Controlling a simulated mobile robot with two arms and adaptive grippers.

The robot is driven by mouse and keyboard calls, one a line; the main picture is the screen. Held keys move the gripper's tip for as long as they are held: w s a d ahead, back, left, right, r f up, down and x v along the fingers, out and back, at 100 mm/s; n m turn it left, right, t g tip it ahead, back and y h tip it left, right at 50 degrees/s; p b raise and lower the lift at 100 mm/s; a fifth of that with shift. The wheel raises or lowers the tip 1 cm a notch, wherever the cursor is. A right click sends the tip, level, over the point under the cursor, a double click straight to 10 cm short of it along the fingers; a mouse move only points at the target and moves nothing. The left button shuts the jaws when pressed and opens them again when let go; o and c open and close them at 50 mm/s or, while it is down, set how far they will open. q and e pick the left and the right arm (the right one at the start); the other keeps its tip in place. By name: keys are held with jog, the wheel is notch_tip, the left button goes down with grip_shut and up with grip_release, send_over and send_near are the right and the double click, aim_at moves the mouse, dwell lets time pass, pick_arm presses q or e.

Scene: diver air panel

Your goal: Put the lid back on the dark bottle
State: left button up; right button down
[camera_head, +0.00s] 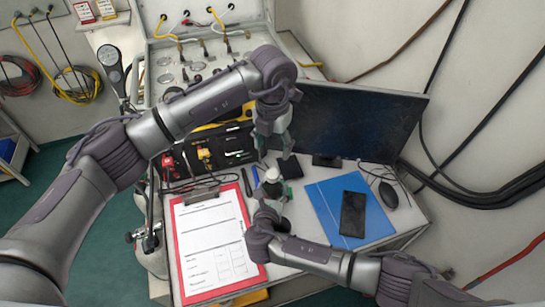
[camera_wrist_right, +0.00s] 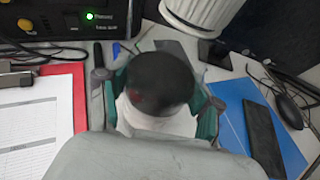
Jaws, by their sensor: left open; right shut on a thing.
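The dark bottle (camera_wrist_right: 155,82), with a rounded dark upper part and a pale lower band, sits between the teal-sided fingers of my right gripper (camera_wrist_right: 157,98), which is shut on it. In the head view the bottle (camera_head: 267,190) is mostly hidden by my right gripper (camera_head: 270,195). A white ribbed piece (camera_wrist_right: 200,14), apparently the lid, is above and behind the bottle in the wrist view, its top cut off. It shows as a small white round (camera_head: 272,174) in the head view. My left gripper (camera_head: 274,142) is open, fingers down, just above it. I cannot tell whether they touch.
A red clipboard (camera_head: 178,225) with paper lies left of the bottle. A blue folder (camera_head: 325,205) with a black phone (camera_head: 353,214) and a mouse (camera_head: 388,194) lie right. Pens (camera_head: 247,183) lie close by.

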pick_arm(q)
jog(key=shift+r, duration=0.8)
pick_arm(e)
jog(key=shift+c, duration=0.6)
grip_release()
jog(key=shift+s, duration=0.15)
jog(key=v, duration=1.1)
jog(key=shift+s+r, duration=0.1)
jog(key=shift+s, duration=0.25)
pick_arm(q)
jog(key=shift+s+f, duration=0.1)
pick_arm(e)
jog(key=shift+s+a, duration=0.1)
